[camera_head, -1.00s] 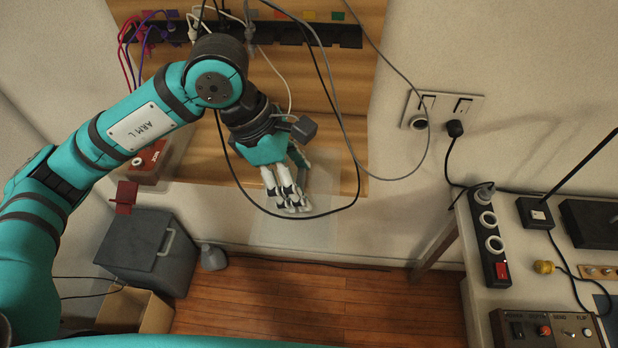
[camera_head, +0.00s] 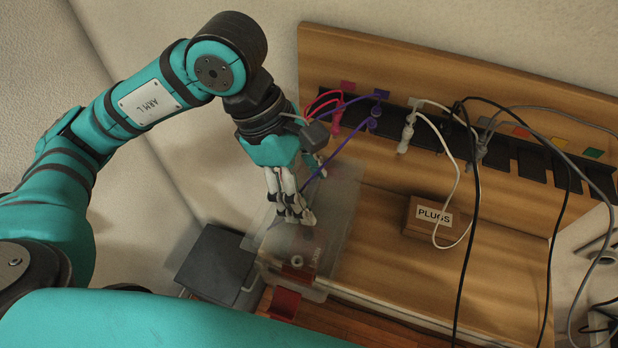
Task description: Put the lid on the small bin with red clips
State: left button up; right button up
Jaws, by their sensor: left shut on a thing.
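My left gripper (camera_head: 297,218) comes down from above, shut on a clear, see-through lid (camera_head: 262,238). The small clear bin (camera_head: 345,192) stands at the left end of the wooden bench. The lid overlaps the bin's near left part in the picture and looks tilted; I cannot tell whether they touch. A red clip (camera_head: 284,303) hangs at the bin's near end. A red part with a pale ring shows blurred through the clear plastic. The gripper hides part of the bin's left side. My right gripper is out of view.
A dark grey bin (camera_head: 215,262) stands on the floor below left. Purple and pink cables hang from a black rail (camera_head: 480,150) behind the clear bin. A wooden "PLUGS" box (camera_head: 428,217) stands to the right. The bench middle is bare, with black and grey cables crossing at right.

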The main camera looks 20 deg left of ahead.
aim_at(310, 203)
pick_arm(q)
jog(key=x, duration=0.1)
jog(key=b+x, duration=0.1)
jog(key=shift+s+d+f, duration=0.1)
jog(key=shift+s+f, duration=0.15)
jog(key=shift+s, duration=0.05)
jog(key=shift+f, duration=0.4)
jog(key=shift+w+a+f+b, duration=0.15)
jog(key=shift+a+f+b, duration=0.1)
jog(key=shift+f+b, duration=0.8)
jog(key=shift+b, duration=0.15)
jog(key=shift+f, duration=0.15)
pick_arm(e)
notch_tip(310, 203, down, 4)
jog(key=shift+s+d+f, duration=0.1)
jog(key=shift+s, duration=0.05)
pick_arm(q)
jog(key=shift+b, duration=0.3)
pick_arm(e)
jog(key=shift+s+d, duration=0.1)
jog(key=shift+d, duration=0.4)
pick_arm(q)
jog(key=shift+b, duration=0.35)
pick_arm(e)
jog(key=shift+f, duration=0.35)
